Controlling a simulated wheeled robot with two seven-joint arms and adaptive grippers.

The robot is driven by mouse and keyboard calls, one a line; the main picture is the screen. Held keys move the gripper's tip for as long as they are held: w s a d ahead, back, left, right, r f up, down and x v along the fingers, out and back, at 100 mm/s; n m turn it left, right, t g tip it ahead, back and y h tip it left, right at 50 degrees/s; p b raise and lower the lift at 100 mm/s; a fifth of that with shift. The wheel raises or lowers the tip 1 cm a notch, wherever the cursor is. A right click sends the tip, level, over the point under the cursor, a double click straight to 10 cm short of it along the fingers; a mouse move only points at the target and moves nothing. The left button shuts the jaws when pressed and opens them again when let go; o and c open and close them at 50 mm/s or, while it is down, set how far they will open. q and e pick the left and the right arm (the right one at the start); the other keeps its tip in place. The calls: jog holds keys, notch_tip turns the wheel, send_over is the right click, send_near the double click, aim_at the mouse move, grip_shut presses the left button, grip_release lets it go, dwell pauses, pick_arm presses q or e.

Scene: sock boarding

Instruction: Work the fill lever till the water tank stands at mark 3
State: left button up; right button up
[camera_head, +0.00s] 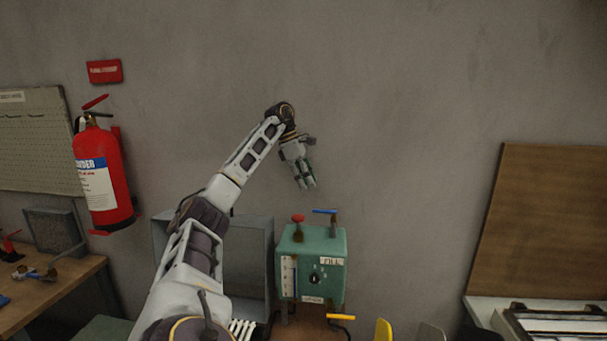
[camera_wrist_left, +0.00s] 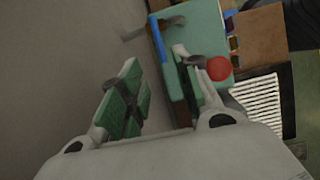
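The water tank (camera_head: 311,262) is a green box with a pale gauge strip (camera_head: 289,276), a dark dial and a FILL label on its front. The gauge reading is too small to tell. On top are a blue lever (camera_head: 325,211) and a red knob (camera_head: 298,218). In the left wrist view the tank top (camera_wrist_left: 200,28), blue lever (camera_wrist_left: 158,42) and red knob (camera_wrist_left: 219,68) lie beyond my fingers. My left gripper (camera_head: 306,184) hangs above the tank, fingers down and apart from it. Its green-padded fingers (camera_wrist_left: 158,88) are spread and empty. My right gripper is out of view.
A yellow-handled lever (camera_head: 341,317) sticks out below the tank. A grey open box (camera_head: 249,250) stands left of it, behind my arm. A red fire extinguisher (camera_head: 102,175) hangs on the left wall. A brown board (camera_head: 545,225) leans at right.

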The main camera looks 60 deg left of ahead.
pick_arm(q)
jog(key=shift+v, duration=1.2)
dwell(0.4)
